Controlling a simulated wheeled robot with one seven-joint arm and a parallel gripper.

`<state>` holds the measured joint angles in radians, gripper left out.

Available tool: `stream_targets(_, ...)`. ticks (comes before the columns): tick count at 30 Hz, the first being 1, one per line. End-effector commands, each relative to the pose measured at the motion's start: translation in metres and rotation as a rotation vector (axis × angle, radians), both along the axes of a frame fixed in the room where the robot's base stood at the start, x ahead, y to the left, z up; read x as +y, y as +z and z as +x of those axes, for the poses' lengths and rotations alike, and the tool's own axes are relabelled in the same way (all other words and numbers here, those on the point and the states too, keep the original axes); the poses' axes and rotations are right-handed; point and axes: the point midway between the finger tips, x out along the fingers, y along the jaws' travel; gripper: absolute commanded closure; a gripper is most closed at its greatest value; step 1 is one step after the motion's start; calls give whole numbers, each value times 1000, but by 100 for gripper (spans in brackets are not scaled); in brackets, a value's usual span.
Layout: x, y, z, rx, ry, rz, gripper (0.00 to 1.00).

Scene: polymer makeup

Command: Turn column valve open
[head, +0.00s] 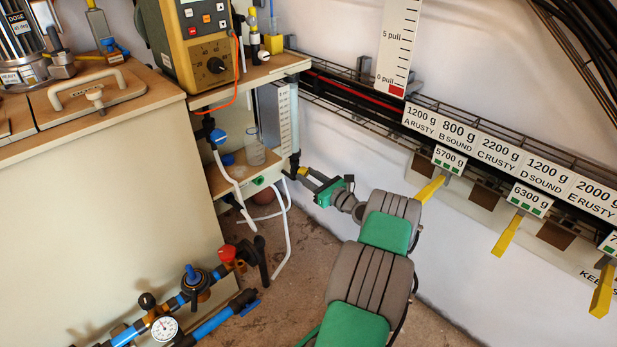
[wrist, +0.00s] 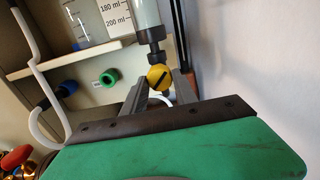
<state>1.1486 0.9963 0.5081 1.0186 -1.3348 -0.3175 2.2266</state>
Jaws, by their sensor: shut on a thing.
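The column (head: 292,118) is a clear upright tube with a dark fitting at its lower end, beside the bench shelf. Its valve has a yellow round knob (wrist: 159,77) with a dark slot, tilted up to the right in the wrist view. My gripper (head: 303,173) reaches in from the right, just below the column. In the wrist view my gripper (wrist: 160,84) has one finger on each side of the knob and is shut on it. The column's lower end (wrist: 148,22) stands right above. In the head view the knob is mostly hidden by the fingers.
A glass beaker (head: 255,152) stands on the shelf left of the column. A white hose (head: 287,225) hangs below. Blue pipes with a gauge (head: 165,328) run along the floor at left. Weight hangers with yellow levers (head: 508,236) line the right wall.

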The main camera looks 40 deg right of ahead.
Motion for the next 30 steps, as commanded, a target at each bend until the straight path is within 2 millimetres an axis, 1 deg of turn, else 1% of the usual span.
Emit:
stream_targets(1,0,0,0,0,1,1,76)
stream_targets(9,-1,0,-1,0,0,2,99)
stream_targets(10,-1,0,-1,0,0,2,100)
stream_targets(20,-1,-1,-1,-1,0,-21,100)
stream_targets(26,-1,-1,-1,-2,0,-106,100)
stream_targets(30,-1,-2,-1,-5,0,-204,100)
